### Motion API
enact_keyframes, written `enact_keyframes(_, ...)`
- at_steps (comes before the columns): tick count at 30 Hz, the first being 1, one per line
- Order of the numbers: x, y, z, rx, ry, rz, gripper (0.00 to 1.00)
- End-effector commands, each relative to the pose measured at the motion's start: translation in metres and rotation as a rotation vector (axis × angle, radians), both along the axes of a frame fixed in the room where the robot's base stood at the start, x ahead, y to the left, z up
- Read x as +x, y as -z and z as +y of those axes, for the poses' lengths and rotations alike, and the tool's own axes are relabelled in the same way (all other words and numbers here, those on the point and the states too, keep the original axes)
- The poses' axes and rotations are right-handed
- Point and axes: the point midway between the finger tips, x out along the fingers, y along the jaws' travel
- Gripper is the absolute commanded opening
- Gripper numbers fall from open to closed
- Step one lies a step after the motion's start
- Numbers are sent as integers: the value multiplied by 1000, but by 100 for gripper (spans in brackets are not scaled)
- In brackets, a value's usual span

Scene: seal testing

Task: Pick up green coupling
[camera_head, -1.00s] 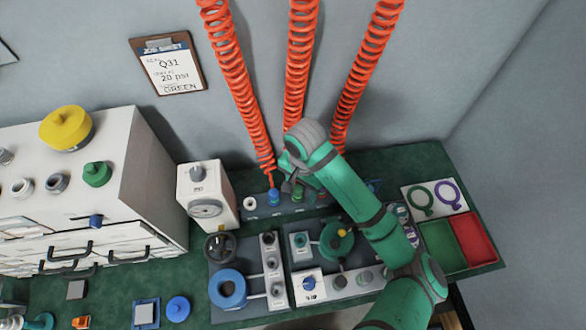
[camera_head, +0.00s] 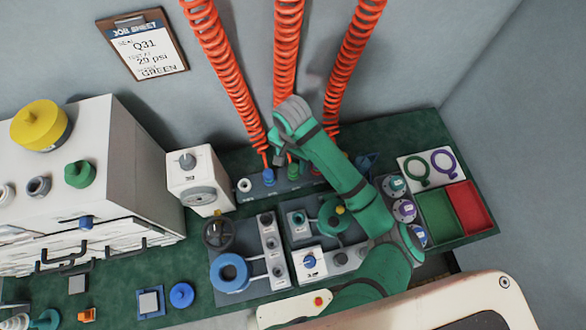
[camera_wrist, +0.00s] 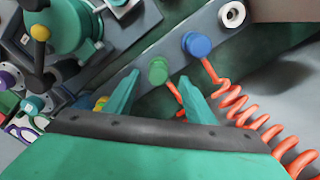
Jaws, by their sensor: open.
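The green coupling (camera_wrist: 158,69) sits on the grey rail (camera_wrist: 150,90) at the end of a red coiled hose. In the head view the green coupling (camera_head: 293,172) shows just below my arm's end, partly hidden. In the wrist view my gripper (camera_wrist: 160,80) is open, with one finger on each side of the coupling's line. The fingers appear empty; I cannot tell whether they reach the coupling's depth. A blue coupling (camera_wrist: 197,45) is beside it on the same rail.
Red coiled hoses (camera_head: 289,50) hang behind my arm. A white gauge box (camera_head: 200,183) stands left of the rail. Green and red trays (camera_head: 437,217) are at right.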

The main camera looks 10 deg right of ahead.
Motion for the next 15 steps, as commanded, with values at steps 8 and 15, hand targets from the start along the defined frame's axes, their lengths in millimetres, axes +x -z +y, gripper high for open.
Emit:
enact_keyframes(8,0,37,-5,-1,3,2,50)
enact_keyframes(15,1,46,-5,0,3,0,50)
